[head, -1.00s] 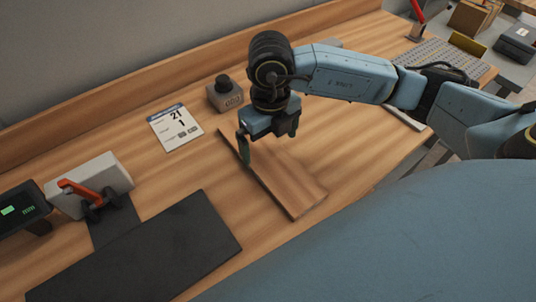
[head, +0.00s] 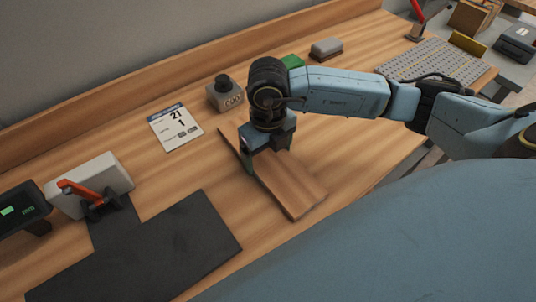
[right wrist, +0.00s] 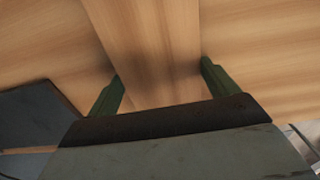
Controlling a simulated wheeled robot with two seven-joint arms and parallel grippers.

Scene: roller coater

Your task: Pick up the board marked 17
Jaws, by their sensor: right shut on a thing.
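A brown wooden board (head: 292,190) lies on the wooden bench, slanting from upper left to lower right. I can read no number on it. My right gripper (head: 265,162) is down over its far half and hides part of it. In the right wrist view the board (right wrist: 155,35) runs between the two green fingers of the gripper (right wrist: 160,88), one along each long edge, and the gripper is shut on it. The board looks still flat on the bench. My left gripper is out of view.
A white card (head: 175,127) reading 21 and 1 lies left of the board, near a grey box with a black knob (head: 225,94). A black mat (head: 150,255) and a red-handled clamp (head: 92,195) are at lower left. A perforated plate (head: 435,62) is at upper right.

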